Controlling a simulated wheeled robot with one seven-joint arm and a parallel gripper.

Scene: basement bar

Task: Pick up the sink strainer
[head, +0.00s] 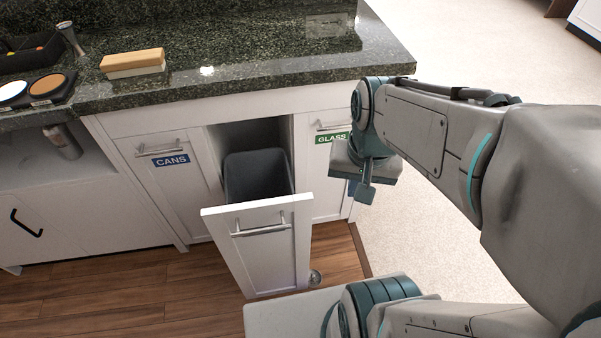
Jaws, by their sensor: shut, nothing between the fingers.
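A small round metallic thing (315,278), which looks like the sink strainer, lies on the wood floor. It is just right of the foot of the pulled-out bin front. It is small in view, and its detail is hard to make out. My gripper (366,191) hangs at the end of my arm, in front of the right end of the cabinet. It is shut and empty, and appears higher than the strainer and apart from it.
The pull-out bin front (262,245) stands open with a dark bin (257,177) behind it. A granite counter (235,85) carries a wooden-backed brush or eraser (133,63) and a dark tray (28,58). The pale floor (440,235) at right is clear.

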